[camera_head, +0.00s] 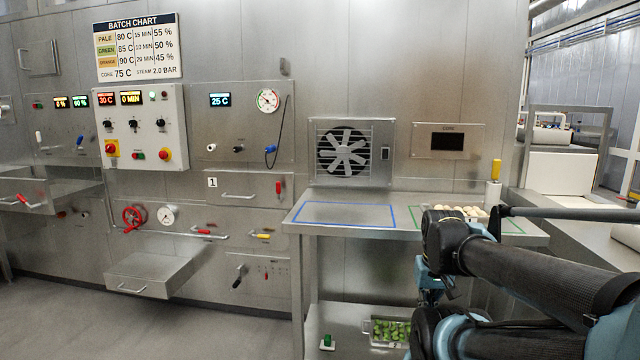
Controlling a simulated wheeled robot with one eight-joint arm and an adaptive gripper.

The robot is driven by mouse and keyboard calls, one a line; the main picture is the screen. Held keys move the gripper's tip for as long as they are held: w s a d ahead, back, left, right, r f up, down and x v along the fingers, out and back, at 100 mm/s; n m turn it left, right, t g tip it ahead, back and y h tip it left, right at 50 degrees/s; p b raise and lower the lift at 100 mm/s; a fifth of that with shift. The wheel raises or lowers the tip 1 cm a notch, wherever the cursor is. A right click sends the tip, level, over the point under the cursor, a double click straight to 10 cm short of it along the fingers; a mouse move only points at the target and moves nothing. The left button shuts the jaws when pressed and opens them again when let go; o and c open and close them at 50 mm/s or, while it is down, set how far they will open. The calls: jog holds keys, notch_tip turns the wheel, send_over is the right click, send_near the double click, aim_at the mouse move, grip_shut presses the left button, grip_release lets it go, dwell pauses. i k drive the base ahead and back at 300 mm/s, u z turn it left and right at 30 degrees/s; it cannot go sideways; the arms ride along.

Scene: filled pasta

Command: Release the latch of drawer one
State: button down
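Drawer one (245,190) is a steel front set in the wall, marked with a white "1" label (212,182). It looks shut, flush with the panel. A horizontal bar handle (238,196) sits low on its front. A small red-handled latch (278,187) sits at the right end of the front, its handle roughly upright. Nothing of mine touches the drawer or latch. My arm fills the lower right of the view, well right of the drawer and in front of the table. I cannot make out my gripper's fingers.
A steel table (300,219) with blue and green outlined areas stands right of the drawer; a tray of pale pieces (458,212) is on it. Below the drawer are a red valve wheel (134,217) and an open lower drawer (150,272). Floor at left front is clear.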

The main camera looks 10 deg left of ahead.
aim_at(279, 200)
jog(key=z, duration=0.1)
jog(key=k, duration=1)
jog(key=u, duration=0.75)
jog(key=i, duration=1)
